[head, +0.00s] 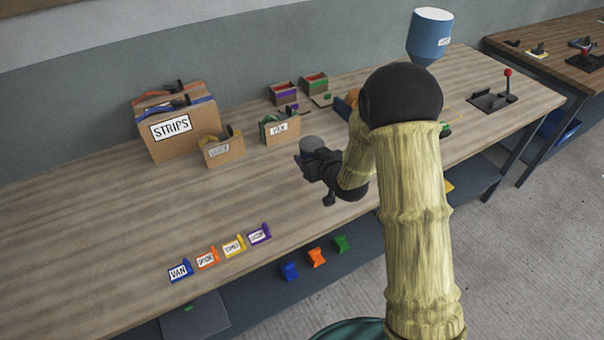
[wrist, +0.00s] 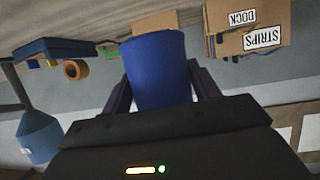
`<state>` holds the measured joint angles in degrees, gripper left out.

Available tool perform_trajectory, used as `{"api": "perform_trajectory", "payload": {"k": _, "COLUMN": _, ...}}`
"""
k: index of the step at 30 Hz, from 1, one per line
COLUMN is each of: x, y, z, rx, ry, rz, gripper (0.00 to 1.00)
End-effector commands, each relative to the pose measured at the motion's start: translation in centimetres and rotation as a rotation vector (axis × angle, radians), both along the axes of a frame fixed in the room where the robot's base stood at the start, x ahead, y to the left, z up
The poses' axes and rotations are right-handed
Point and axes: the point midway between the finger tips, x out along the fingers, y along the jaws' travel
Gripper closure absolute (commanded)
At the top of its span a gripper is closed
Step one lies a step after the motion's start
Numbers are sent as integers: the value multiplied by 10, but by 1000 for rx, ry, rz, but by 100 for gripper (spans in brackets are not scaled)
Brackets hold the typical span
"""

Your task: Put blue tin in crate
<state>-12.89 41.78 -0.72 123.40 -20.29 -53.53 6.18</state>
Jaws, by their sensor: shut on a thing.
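The blue tin (wrist: 157,68) is between the two fingers of my gripper (wrist: 160,95) in the wrist view, which shows the scene upside down. In the head view my gripper (head: 316,165) is over the bench, in front of the VAN box, with a grey round top (head: 312,143) showing at it. My gripper is shut on the tin. A low blue box (wrist: 65,48), which may be the crate, shows at the upper left of the wrist view, apart from the tin. In the head view my arm hides much of that area.
Cardboard boxes marked STRIPS (head: 175,137) and VAN (head: 281,133) stand at the back of the bench (head: 110,235). A blue hopper (head: 430,38) stands behind my arm. Several coloured labelled holders, including the VAN one (head: 180,271), line the front edge. The bench's left part is clear.

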Motion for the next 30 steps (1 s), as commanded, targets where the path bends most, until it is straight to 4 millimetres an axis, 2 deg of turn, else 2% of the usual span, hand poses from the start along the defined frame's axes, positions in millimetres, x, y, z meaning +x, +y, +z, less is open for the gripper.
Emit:
{"api": "perform_trajectory", "payload": {"k": 8, "x": 0, "y": 2, "z": -4, "rx": 1, "ry": 1, "rz": 3, "gripper": 68}}
{"api": "perform_trajectory", "payload": {"k": 19, "x": 0, "y": -1, "z": -54, "rx": -1, "ry": 2, "rz": -2, "gripper": 68}}
{"api": "perform_trajectory", "payload": {"k": 30, "x": 1, "y": -1, "z": -59, "rx": 1, "ry": -2, "rz": -2, "gripper": 68}}
